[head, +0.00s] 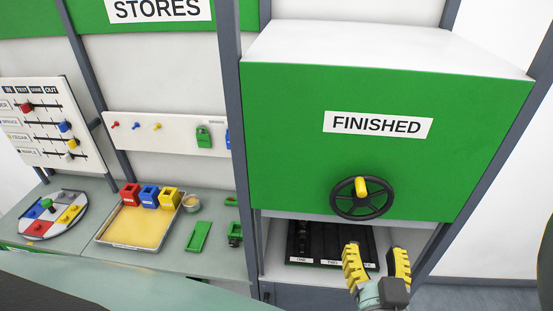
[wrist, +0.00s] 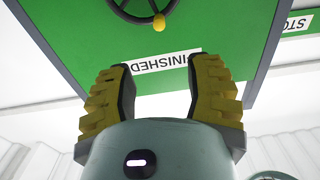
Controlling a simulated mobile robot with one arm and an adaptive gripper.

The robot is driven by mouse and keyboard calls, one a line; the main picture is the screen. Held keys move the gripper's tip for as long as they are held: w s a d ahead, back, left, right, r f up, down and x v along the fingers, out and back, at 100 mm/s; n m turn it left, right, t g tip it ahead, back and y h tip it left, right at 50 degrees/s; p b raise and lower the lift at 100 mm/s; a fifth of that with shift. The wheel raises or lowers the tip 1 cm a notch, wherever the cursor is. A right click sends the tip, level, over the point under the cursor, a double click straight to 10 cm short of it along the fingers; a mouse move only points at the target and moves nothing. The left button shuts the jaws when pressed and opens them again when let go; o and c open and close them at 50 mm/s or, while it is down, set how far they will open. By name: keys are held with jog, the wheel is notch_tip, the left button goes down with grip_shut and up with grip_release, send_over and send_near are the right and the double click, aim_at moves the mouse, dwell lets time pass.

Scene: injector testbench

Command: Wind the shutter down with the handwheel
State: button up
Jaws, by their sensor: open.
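The shutter (head: 290,150) is a green panel labelled FINISHED on a white-topped cabinet. The black handwheel (head: 334,206) with a yellow knob (head: 361,187) sits on its lower part. Below the shutter's bottom edge the compartment is open. My gripper (head: 376,262) has yellow ribbed fingers, is open and empty, and shows below and slightly right of the wheel. In the wrist view the shutter (wrist: 90,45) appears upside down, with the wheel (wrist: 122,10) and its knob (wrist: 159,22) at the top, beyond my fingertips. My gripper (wrist: 160,75) is apart from the knob there.
A black tray (head: 325,241) with labelled slots lies inside the compartment, behind my gripper. Grey posts (head: 233,130) flank the cabinet. On the left bench stand a yellow-bottomed tray (head: 138,228), small coloured bins (head: 149,195), green parts (head: 198,236) and a round coloured plate (head: 48,216).

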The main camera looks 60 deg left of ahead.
aim_at(362, 194)
jog(key=x, duration=1.4)
jog(key=shift+w+a+b, duration=0.1)
jog(key=shift+b, duration=0.2)
jog(key=shift+w+a+f, duration=0.1)
jog(key=shift+w+a, duration=0.25)
jog(key=shift+a, duration=0.05)
grip_shut()
